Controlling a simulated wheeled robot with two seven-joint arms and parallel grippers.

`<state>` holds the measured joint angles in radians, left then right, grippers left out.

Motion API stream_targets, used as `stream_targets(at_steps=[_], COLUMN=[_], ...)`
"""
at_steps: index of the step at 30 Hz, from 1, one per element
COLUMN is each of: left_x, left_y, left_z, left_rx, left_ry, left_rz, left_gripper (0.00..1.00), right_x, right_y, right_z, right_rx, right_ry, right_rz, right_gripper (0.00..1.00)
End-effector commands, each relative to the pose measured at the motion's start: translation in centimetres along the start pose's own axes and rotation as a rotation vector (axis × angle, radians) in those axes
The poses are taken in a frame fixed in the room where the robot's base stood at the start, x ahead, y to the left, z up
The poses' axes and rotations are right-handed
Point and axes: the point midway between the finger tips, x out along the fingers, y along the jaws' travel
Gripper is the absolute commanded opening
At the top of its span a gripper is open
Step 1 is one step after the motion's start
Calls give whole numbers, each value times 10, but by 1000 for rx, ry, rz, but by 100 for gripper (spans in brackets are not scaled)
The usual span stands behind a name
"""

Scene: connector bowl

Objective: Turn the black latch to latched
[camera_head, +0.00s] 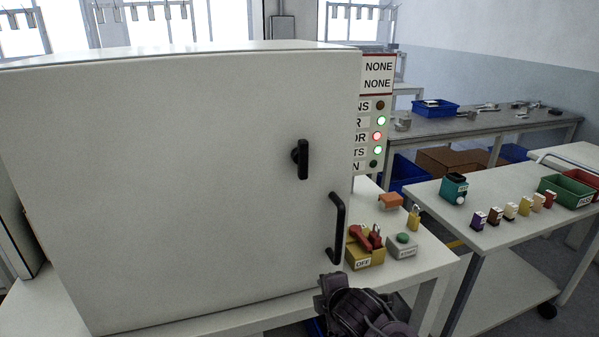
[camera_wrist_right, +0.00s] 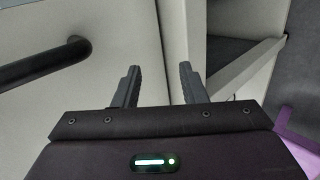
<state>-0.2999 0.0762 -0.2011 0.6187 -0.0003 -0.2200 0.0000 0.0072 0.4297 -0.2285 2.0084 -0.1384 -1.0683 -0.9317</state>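The black latch (camera_head: 302,158) is on the front of the large white cabinet door (camera_head: 170,190), with its bar standing about upright. A black pull handle (camera_head: 337,228) is below and right of it on the same door, and its bar also shows in the right wrist view (camera_wrist_right: 45,65). My right gripper (camera_wrist_right: 158,85) is open, with nothing between its fingers. In the head view my right arm's end is at the bottom, just below the pull handle and well below the latch; its fingers are not clear there. My left gripper is not in view.
A status panel (camera_head: 376,120) with lit lamps stands right of the cabinet. A yellow OFF box (camera_head: 364,255) with red parts and a grey box with a green button (camera_head: 402,246) sit on the bench beside it. A cart (camera_head: 490,230) with small coloured blocks is further right.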

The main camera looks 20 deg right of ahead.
Motion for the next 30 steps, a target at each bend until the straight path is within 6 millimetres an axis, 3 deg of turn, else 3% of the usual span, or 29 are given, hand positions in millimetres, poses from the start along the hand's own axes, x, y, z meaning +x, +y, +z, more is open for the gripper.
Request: stream_targets(at_steps=[1, 3, 5, 9, 12, 16, 21, 30], left_x=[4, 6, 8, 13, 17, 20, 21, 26], left_y=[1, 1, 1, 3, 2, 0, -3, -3], left_z=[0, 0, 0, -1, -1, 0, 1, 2], left_rx=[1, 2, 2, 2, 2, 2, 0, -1], left_ry=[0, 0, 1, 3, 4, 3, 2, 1], left_rz=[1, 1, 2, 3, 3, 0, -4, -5], left_gripper=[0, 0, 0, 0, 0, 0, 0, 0], right_x=[-14, -36, -58, -124, -174, -217, -231, -196], right_y=[33, 71, 102, 169, 201, 220, 230, 258], right_z=[-2, -6, -10, -22, -32, -40, -44, -47], right_rx=[-124, -304, -467, -891, -1185, -1440, -1550, -1547], right_ry=[-3, -15, -39, -154, -281, -421, -491, -488], right_rz=[70, 153, 227, 406, 510, 577, 596, 594], right_gripper=[38, 38, 38, 38, 38, 38, 38, 38])
